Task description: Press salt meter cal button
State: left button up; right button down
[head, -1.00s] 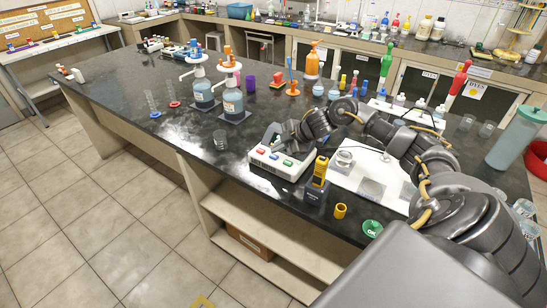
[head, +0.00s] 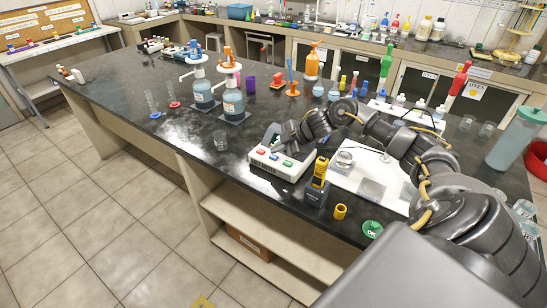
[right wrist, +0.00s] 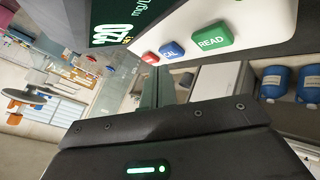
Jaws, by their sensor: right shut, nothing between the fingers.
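The salt meter (head: 283,170) is a white box near the bench's front edge, with a red, a blue and a green button on its sloped face. In the right wrist view the blue button (right wrist: 172,50) reads CAL and sits between the red button (right wrist: 150,58) and the green READ button (right wrist: 212,37). My right gripper (head: 282,142) is shut and empty, just behind the button row in the head view. Its fingers (right wrist: 165,78) are close below the CAL button in the wrist view; contact cannot be told. My left gripper is not in view.
A yellow handheld device (head: 319,172) stands right of the meter, with a yellow cup (head: 340,211) nearby. A glass beaker (head: 220,141) stands to the left. Two blue dispenser bottles (head: 233,103) are behind it. The bench's left front is mostly clear.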

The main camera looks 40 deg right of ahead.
aim_at(277, 157)
jog(key=shift+f, duration=0.15)
dwell(0.6)
jog(key=shift+f, duration=0.3)
jog(key=shift+f+b, duration=0.3)
jog(key=shift+f, duration=0.15)
dwell(0.8)
jog(key=shift+r, duration=0.15)
jog(key=shift+r+p, duration=0.75)
jog(key=shift+p, duration=0.2)
notch_tip(277, 157, up, 5)
jog(key=p, duration=0.4)
jog(key=shift+p, duration=0.4)
